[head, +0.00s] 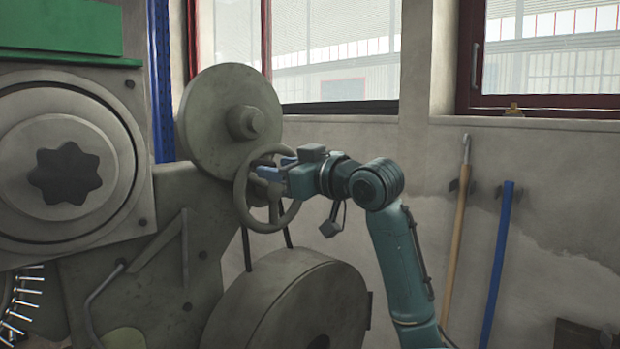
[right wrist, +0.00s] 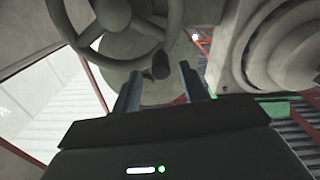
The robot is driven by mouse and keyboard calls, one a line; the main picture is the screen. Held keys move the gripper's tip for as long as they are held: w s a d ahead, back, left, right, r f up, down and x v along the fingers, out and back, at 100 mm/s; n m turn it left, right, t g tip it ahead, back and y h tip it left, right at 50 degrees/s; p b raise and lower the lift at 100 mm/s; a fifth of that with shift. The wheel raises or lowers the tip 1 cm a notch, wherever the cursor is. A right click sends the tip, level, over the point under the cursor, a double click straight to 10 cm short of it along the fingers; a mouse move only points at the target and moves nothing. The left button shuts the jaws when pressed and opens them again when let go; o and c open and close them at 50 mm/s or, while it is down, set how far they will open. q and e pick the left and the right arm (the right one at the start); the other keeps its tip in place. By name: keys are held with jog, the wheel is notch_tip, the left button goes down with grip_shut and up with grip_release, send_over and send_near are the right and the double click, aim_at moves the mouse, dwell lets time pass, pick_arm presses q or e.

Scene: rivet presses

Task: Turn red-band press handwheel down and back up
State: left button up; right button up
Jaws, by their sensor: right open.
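The handwheel (head: 262,226) is a grey spoked ring on the side of the press (head: 172,245) in the head view. No red band shows on this press; its visible top cover is green. My right gripper (head: 268,166) is open at the upper part of the wheel, with its fingers overlapping the rim in view. In the right wrist view, the wheel's hub and spokes (right wrist: 113,14) fill the top, and the open fingers (right wrist: 158,78) point toward it. A dark stub shows between the fingertips. I cannot tell whether the fingers touch the rim. My left gripper is not in view.
A large grey disc (head: 222,105) stands just behind and above the handwheel, and a round drum housing (head: 290,305) lies below it. The green cover (head: 65,27) tops the press. A wooden pole (head: 458,235) and a blue pole (head: 497,265) lean on the wall at right.

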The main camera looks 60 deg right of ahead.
jog(key=b+v, duration=0.2)
jog(key=v, duration=0.8)
